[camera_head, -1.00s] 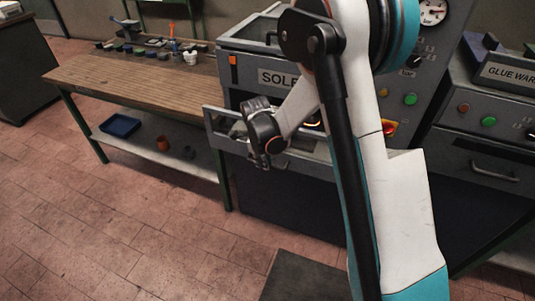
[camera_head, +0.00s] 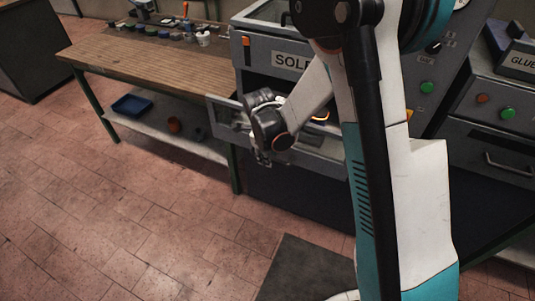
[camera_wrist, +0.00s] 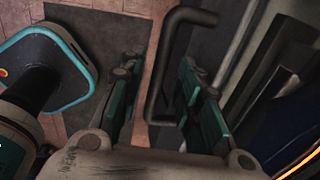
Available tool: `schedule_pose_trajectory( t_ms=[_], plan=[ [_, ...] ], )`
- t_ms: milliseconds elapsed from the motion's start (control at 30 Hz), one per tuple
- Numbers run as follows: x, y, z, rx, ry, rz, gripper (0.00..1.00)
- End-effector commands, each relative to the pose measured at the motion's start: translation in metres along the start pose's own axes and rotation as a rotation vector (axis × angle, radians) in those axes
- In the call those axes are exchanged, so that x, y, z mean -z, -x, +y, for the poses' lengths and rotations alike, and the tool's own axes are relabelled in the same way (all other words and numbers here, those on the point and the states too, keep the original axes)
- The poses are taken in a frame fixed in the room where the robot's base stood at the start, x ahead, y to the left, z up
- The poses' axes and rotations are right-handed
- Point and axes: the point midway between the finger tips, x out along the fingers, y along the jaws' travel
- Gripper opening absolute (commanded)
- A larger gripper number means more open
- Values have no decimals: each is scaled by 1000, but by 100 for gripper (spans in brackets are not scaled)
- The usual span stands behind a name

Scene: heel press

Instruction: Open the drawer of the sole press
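The sole press (camera_head: 290,62) stands in the middle of the head view, partly hidden behind my arm. Its drawer (camera_head: 222,118) stands partly out from the front, and an orange glow shows inside the press. My gripper (camera_head: 262,150) is at the drawer's front. In the wrist view, the dark bent drawer handle (camera_wrist: 155,75) runs between the two green-padded fingers of my gripper (camera_wrist: 158,110). The fingers are apart, with space to the left of the handle. The handle's lower end is close to the right finger; whether they touch is unclear.
A wooden workbench (camera_head: 150,62) with small items stands left of the press, with a blue tray (camera_head: 131,106) on its lower shelf. The glue warmer (camera_head: 500,110) stands on the right. A dark mat (camera_head: 305,270) lies on the floor. The tiled floor at left is clear.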

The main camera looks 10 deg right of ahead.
Motion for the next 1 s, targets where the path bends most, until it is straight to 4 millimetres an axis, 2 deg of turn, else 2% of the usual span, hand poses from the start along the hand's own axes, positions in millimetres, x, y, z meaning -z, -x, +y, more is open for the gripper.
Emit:
schedule_pose_trajectory(
  t_ms=[267,433,800,1000],
  plan=[
    [0,1,0,0,0,0,33],
    [0,12,0,0,1,0,33],
    [0,78,0,0,1,0,33],
    [0,107,0,0,0,0,33]
  ],
)
